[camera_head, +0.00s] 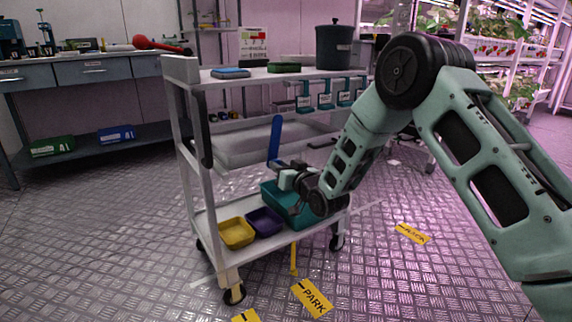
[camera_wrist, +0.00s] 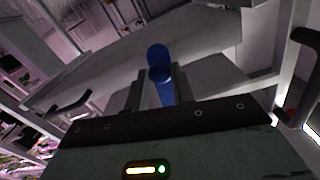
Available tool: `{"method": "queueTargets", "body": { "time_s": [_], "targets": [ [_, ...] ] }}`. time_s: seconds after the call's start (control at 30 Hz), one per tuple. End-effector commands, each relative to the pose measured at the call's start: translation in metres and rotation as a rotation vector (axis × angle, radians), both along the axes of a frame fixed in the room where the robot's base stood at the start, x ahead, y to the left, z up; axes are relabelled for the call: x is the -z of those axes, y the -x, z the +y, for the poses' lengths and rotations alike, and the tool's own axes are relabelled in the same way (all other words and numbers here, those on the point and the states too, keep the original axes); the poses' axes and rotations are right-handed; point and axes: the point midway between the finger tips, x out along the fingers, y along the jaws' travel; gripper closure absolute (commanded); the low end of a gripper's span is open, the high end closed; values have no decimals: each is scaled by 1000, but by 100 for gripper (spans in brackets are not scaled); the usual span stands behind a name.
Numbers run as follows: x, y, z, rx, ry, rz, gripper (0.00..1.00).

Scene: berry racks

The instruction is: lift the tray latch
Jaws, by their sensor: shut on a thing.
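The blue tray latch (camera_head: 275,138) stands upright as a lever at the front of the grey tray (camera_head: 225,157) on the cart's middle level. My gripper (camera_head: 279,168) is at the lower end of the latch. In the wrist view the blue latch (camera_wrist: 159,57) rises between the two fingers of my gripper (camera_wrist: 161,95), which are shut on it. The lower part of the latch is hidden by the gripper, and the tray's front edge is partly hidden by my arm.
The cart's top shelf (camera_head: 262,75) carries a dark pot (camera_head: 334,46) and small trays. Below my gripper, the bottom shelf holds yellow (camera_head: 236,232), purple (camera_head: 264,221) and teal bins (camera_head: 284,205). A dark handle (camera_head: 205,139) is at the left post.

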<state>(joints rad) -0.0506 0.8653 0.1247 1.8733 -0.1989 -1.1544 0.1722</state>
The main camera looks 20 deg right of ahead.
Motion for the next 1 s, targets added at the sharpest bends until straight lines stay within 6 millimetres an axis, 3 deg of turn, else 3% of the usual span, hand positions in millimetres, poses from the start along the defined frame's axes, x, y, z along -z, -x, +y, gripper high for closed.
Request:
{"method": "queueTargets", "body": {
  "time_s": [0.57, 1.0],
  "targets": [
    [-32, 19, 57, 0, -515, 170, 100],
    [-75, 28, 86, 1, -913, 298, 100]
  ]
}}
